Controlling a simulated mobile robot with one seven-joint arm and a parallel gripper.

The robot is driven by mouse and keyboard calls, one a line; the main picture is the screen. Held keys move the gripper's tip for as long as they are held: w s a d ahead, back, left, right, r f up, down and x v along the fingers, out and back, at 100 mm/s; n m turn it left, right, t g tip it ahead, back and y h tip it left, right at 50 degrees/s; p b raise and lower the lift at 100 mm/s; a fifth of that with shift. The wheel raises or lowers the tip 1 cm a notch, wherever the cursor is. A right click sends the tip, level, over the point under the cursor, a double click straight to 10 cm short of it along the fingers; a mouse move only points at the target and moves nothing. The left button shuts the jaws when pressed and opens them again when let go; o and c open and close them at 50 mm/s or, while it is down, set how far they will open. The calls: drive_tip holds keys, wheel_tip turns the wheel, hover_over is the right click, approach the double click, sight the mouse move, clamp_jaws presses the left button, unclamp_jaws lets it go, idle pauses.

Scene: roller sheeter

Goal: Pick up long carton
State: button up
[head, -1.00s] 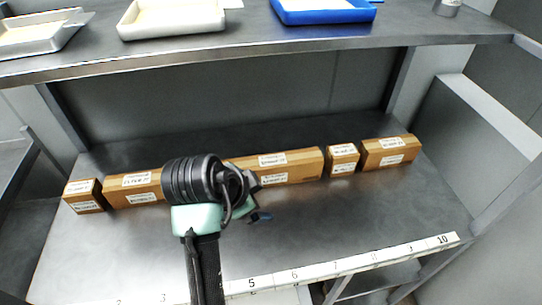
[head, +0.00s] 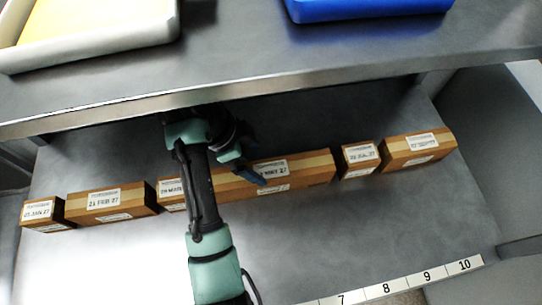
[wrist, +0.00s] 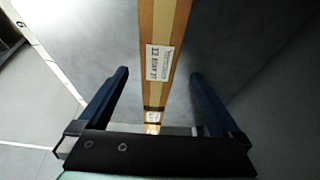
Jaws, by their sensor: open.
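The long carton (head: 318,168) is brown with a lighter tape stripe and white date labels. It lies lengthwise in a row of cartons on the steel lower shelf, its left part partly covered by my arm. My gripper (head: 252,160) is over its middle, pointing down. In the wrist view, the long carton (wrist: 160,90) runs between the two blue fingers of my open gripper (wrist: 158,74), with a gap on each side. Whether the fingertips reach below its top face I cannot tell.
A small carton (head: 358,159) and a medium carton (head: 425,150) lie to the right. A medium carton (head: 139,198) and a small carton (head: 42,215) lie to the left. The upper shelf edge (head: 330,84) overhangs the back. Bare shelf lies in front, up to a numbered strip (head: 406,284).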

sight(267, 171)
drive_tip(key=b+x, duration=0.6)
drive_tip(key=x, duration=0.1)
drive_tip(key=shift+s+f, duration=0.15)
drive_tip(key=shift+x, duration=2.65)
clamp_jaws()
